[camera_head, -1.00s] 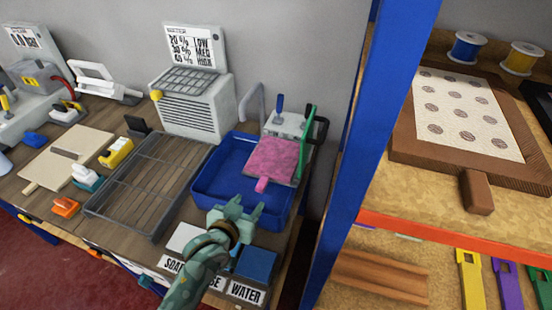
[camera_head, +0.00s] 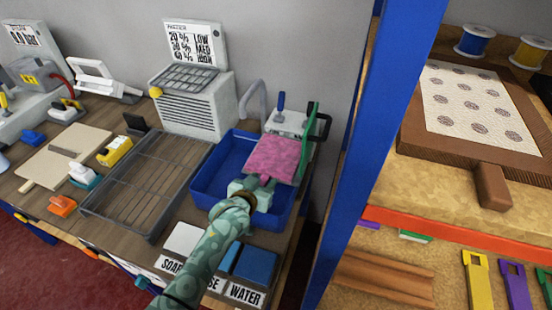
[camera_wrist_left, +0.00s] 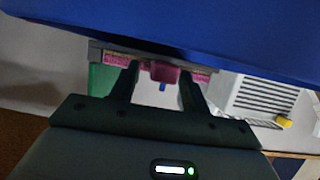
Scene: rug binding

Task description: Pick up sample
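The pink sample (camera_head: 272,154) is a flat fuzzy square with a small tab at its near edge, lying tilted over the blue tub (camera_head: 202,190). My left gripper (camera_head: 263,184) is at the tab, reaching in over the tub's near part. In the left wrist view the pink tab (camera_wrist_left: 165,75) sits between the two fingers of my open left gripper (camera_wrist_left: 160,82), with a gap showing beside it. My right gripper is not in view.
A wire drying rack (camera_head: 150,180) stands left of the tub and a grey heater box (camera_head: 195,105) behind it. A blue post (camera_head: 375,130) rises close on the right. A faucet (camera_head: 252,98) and a green-handled tool (camera_head: 310,130) stand behind the tub.

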